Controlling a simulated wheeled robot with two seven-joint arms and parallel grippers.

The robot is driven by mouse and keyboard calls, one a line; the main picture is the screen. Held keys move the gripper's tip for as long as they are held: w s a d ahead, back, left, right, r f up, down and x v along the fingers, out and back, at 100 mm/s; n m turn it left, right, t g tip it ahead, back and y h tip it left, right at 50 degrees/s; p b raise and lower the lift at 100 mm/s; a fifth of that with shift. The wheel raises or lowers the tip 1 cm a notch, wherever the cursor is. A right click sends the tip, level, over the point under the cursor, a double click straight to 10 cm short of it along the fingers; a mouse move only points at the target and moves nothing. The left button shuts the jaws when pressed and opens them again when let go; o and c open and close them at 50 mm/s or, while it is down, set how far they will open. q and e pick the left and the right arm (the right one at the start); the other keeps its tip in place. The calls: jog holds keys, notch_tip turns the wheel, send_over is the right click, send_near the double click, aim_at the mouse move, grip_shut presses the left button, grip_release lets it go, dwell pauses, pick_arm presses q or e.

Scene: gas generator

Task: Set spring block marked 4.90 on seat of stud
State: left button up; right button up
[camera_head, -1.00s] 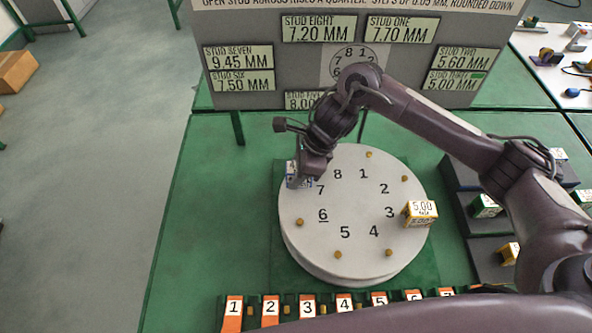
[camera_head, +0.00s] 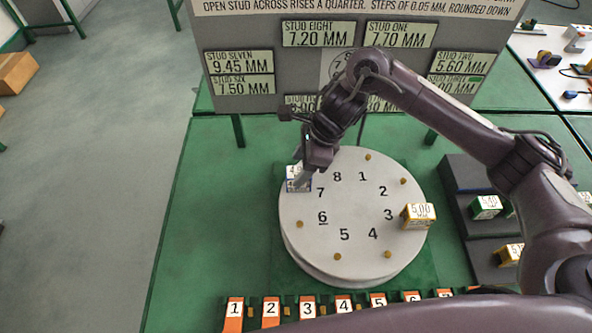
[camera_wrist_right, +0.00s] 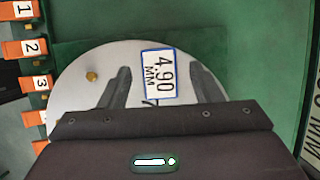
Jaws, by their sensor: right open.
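The spring block marked 4.90 (camera_wrist_right: 160,75), white-faced with a blue border, sits at the disc's left edge by number 7. It also shows in the head view (camera_head: 296,184), partly hidden by my gripper. The stud under it is hidden. My right gripper (camera_head: 305,180) is open close above the block. In the right wrist view its fingers (camera_wrist_right: 163,88) stand apart on either side of the block, with gaps. The round grey disc (camera_head: 350,205) carries numbers and brass studs. My left gripper is not in view.
A yellow-edged block marked 5.00 (camera_head: 419,215) stands on the disc by number 3. Dark stepped racks with blocks (camera_head: 486,206) stand at right. Numbered orange tags (camera_head: 271,309) line the front. A grey board with stud readings (camera_head: 240,88) stands behind.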

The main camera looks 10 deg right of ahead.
jog(key=v, duration=0.8)
jog(key=shift+d+r+p, duration=0.25)
jog(key=shift+r+p, duration=0.1)
jog(key=shift+p, duration=0.1)
